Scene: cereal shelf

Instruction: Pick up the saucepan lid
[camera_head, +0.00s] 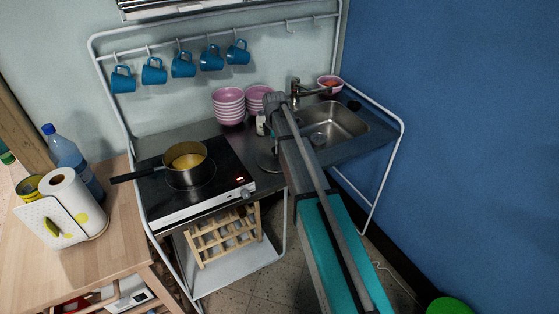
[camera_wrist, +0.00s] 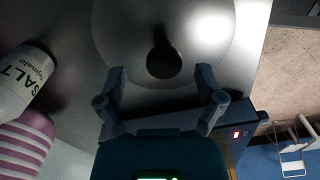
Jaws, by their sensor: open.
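The saucepan lid (camera_wrist: 112,30) is round and shiny, with a dark knob (camera_wrist: 163,62) at its middle. It lies on the metal counter at the top of the wrist view, its far edge cut off. In the head view part of the lid (camera_head: 265,161) shows beside my arm, which hides the rest. My gripper (camera_wrist: 161,80) is open and empty, its two fingers apart on either side of the knob in the wrist view. I cannot tell how high the fingertips are above the lid. In the head view my arm hides the fingers.
A salt bottle (camera_wrist: 24,82) and stacked pink bowls (camera_wrist: 22,145) stand near the lid. A hob (camera_head: 228,178) with a saucepan (camera_head: 185,160) is to its left in the head view, the sink (camera_head: 335,122) to its right. Blue mugs (camera_head: 183,65) hang behind.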

